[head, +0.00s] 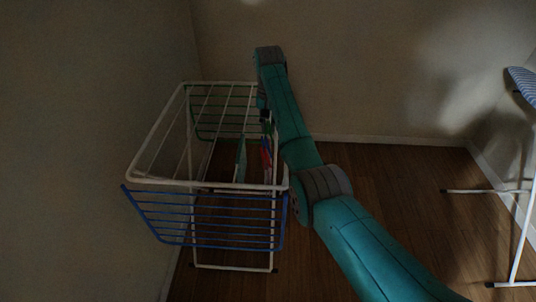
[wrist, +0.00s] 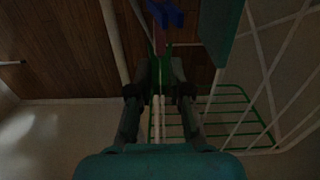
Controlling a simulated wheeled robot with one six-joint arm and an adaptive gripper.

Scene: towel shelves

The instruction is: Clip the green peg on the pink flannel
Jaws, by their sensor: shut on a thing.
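My gripper (wrist: 158,82) points down over the drying rack in the wrist view, with its fingers close together on a dark green peg (wrist: 154,68). In the head view, my gripper (head: 265,112) is at the right side of the rack's top. The pink flannel (wrist: 159,40) shows only as a thin edge-on strip just beyond the fingertips.
The white drying rack (head: 155,181) has a blue side wing (head: 210,240) and green bars at the back. A blue peg (wrist: 165,13) sits farther along the pink strip. A teal cloth (wrist: 222,35) hangs beside it. An ironing board (head: 520,80) stands far right; floor between is clear.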

